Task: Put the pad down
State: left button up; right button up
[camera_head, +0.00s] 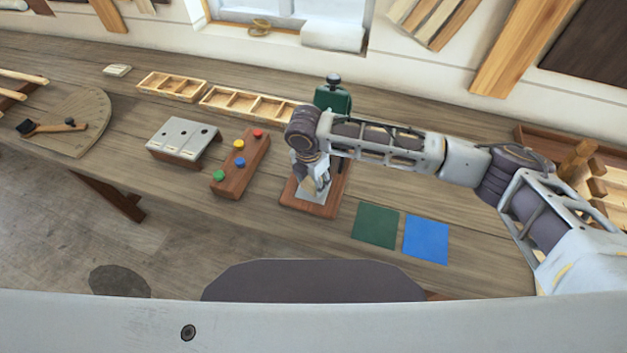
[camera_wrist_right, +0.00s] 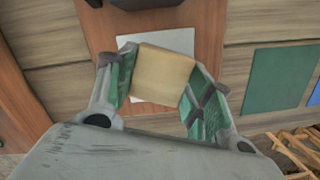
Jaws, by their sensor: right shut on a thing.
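My right gripper (camera_head: 314,183) is over the brown wooden base (camera_head: 333,203) of a green upright device (camera_head: 333,97). It is shut on a tan block-like pad (camera_wrist_right: 163,73), which sits between its two fingers in the wrist view. Under the pad, a pale grey-white plate (camera_wrist_right: 172,40) lies on the brown base. I cannot tell whether the pad touches the plate. In the head view the hand mostly hides the pad. My left gripper is out of view.
A green square (camera_head: 376,225) and a blue square (camera_head: 426,239) lie flat to the right. A board with colored buttons (camera_head: 238,172) and a grey slotted block (camera_head: 183,141) stand to the left. Divided wooden trays (camera_head: 172,86) are behind. The bench front between them is clear.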

aim_at(310, 185)
jog(key=shift+f, duration=0.45)
jog(key=o, duration=1)
jog(key=shift+f, duration=0.1)
jog(key=r, duration=0.4)
jog(key=r+b, duration=0.1)
jog(key=r, duration=0.3)
jog(key=s+a+r, duration=0.1)
jog(key=r, duration=0.3)
jog(key=shift+r, duration=0.1)
